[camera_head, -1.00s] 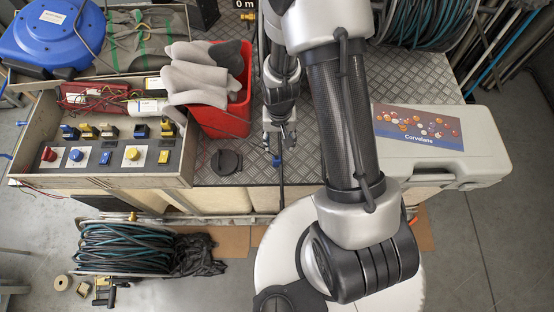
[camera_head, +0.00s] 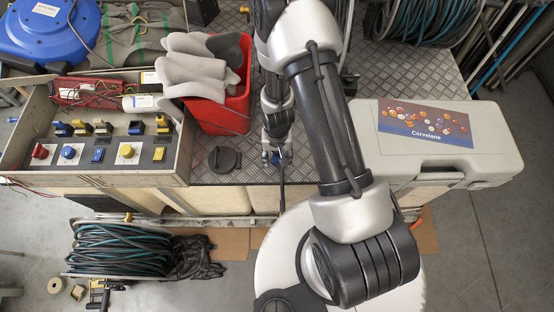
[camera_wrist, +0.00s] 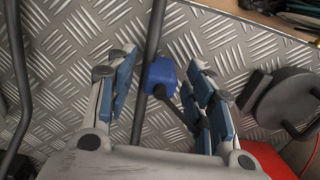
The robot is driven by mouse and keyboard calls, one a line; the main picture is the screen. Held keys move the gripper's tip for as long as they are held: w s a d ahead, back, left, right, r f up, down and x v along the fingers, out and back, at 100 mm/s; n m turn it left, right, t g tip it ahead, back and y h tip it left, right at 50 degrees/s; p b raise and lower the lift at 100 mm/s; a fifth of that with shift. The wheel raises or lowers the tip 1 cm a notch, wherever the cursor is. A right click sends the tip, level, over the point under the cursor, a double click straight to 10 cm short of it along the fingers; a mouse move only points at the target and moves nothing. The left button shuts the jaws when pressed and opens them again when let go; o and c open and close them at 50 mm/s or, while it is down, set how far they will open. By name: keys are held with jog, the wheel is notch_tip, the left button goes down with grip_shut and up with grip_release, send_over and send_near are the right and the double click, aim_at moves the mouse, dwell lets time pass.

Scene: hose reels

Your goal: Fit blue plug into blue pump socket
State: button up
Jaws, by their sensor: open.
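The blue plug (camera_wrist: 160,76) lies on the diamond-plate bench between my gripper's two jaws in the wrist view. A black cable or rod runs past it. My gripper (camera_wrist: 158,62) is open, with blue pads on both sides of the plug; I cannot tell whether either touches it. In the head view my gripper (camera_head: 277,156) is near the bench's front edge and mostly covers the plug. The control box (camera_head: 183,158) at left has hooded sockets, including a blue one (camera_head: 62,130) and a blue-and-yellow one (camera_head: 136,128). The pump label is unreadable.
A red bin (camera_head: 222,112) with grey gloves stands between the box and my arm. A black round cap (camera_head: 224,160) lies left of my gripper. A grey case (camera_head: 440,150) is at right. A blue reel (camera_head: 45,35) sits back left.

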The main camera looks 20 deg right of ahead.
jog(key=shift+c, duration=0.2)
grip_shut()
dwell(0.4)
jog(key=shift+r, duration=0.2)
